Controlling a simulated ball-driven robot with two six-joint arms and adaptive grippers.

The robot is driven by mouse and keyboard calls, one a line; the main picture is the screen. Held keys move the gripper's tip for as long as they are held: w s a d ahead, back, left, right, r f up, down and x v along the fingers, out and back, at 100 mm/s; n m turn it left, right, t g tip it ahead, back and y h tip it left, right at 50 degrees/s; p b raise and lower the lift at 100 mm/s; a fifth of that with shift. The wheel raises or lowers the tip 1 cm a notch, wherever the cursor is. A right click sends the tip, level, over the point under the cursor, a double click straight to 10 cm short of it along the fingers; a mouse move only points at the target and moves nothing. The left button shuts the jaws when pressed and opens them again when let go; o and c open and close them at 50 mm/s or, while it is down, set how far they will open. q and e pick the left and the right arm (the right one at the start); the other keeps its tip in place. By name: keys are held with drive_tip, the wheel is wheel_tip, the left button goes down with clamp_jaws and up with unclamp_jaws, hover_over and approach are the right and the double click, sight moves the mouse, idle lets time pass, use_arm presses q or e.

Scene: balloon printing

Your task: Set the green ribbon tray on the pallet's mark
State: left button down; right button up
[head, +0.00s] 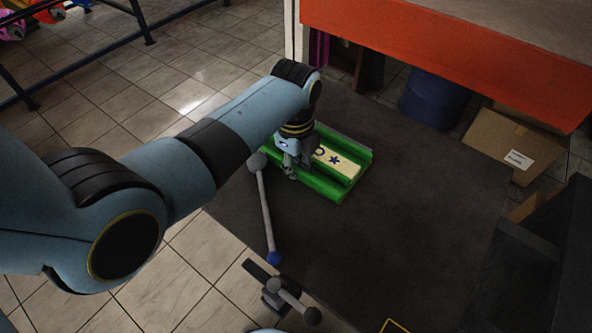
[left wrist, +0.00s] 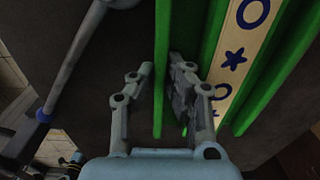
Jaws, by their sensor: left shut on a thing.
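The green ribbon tray (head: 322,187) is a long channel with green walls, low over the dark surface at the middle of the head view. A cream ribbon strip (head: 340,163) with dark blue stars and rings lies in it. My left gripper (head: 289,172) is at the tray's left side, shut on its wall. In the left wrist view its two fingers (left wrist: 162,72) stand on either side of a thin green wall of the tray (left wrist: 162,35). Part of a yellow outlined mark (head: 393,325) shows at the bottom edge of the head view. My right gripper is not in view.
A dark surface (head: 420,220) around the tray is mostly clear. A grey rod (head: 264,205) with a blue end lies left of the tray. An orange-fronted table (head: 450,55), a blue drum (head: 433,98) and a cardboard box (head: 500,140) stand behind. A dark structure (head: 545,250) is at right.

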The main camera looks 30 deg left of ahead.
use_arm(q)
drive_tip(key=shift+r, duration=0.1)
drive_tip(key=c, duration=1.6)
unclamp_jaws()
drive_tip(key=shift+c, duration=0.2)
drive_tip(key=shift+o, duration=1.4)
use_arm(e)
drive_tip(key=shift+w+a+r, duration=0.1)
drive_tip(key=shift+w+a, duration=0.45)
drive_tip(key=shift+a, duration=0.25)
use_arm(q)
drive_tip(key=shift+r, duration=0.45)
wheel_tip(320, 180, up, 11)
drive_tip(key=p, duration=0.1)
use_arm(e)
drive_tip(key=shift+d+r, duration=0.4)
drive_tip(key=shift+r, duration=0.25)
